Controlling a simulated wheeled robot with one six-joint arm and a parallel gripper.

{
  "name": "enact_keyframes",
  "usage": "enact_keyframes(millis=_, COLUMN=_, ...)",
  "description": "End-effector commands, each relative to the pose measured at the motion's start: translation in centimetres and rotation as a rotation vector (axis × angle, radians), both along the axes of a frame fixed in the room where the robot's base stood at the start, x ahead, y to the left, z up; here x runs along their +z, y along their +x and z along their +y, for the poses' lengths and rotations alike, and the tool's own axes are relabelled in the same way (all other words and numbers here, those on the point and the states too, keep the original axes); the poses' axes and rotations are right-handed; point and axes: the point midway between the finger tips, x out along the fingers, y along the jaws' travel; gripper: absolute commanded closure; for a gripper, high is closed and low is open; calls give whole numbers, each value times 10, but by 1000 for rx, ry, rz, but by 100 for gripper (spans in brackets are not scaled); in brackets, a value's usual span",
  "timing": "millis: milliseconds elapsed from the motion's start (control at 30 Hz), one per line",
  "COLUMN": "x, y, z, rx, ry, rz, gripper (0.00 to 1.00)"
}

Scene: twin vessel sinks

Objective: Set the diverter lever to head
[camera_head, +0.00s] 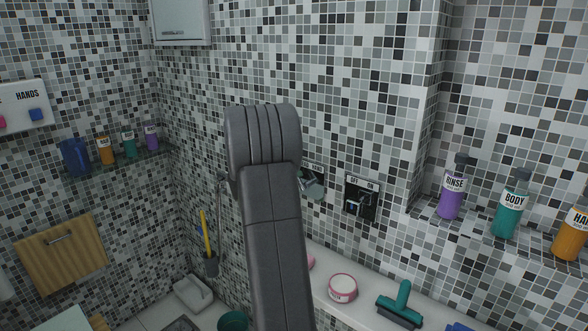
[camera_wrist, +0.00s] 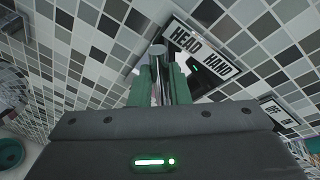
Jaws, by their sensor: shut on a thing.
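The diverter plate (camera_wrist: 200,47) is a dark shiny plate with a white HEAD and HAND label, HEAD on the left, in the wrist view. Its chrome lever (camera_wrist: 158,54) has a round end and shows near the HEAD side. My gripper (camera_wrist: 161,78) is shut on the lever, with a green finger on each side of it. The lever's exact setting is hard to tell.
An OFF/ON valve plate (camera_head: 360,200) is on the tiled wall close to the right of the diverter. Below are a pink-labelled tub (camera_head: 342,288) and a green squeegee (camera_head: 401,305) on a white ledge. Bottles, including a purple RINSE bottle (camera_head: 452,190), stand on a right shelf.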

Motion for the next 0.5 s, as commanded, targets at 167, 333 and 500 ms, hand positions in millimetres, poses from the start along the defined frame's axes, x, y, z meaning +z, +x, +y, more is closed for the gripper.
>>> enact_keyframes(millis=167, x=-1, y=1, z=1, rx=0, ry=-22, rz=17, gripper=100)
enact_keyframes(millis=333, x=-2, y=1, z=1, rx=0, ry=-28, rz=21, gripper=100)
enact_keyframes(millis=500, x=-2, y=1, z=1, rx=0, ry=-26, rz=20, gripper=100)
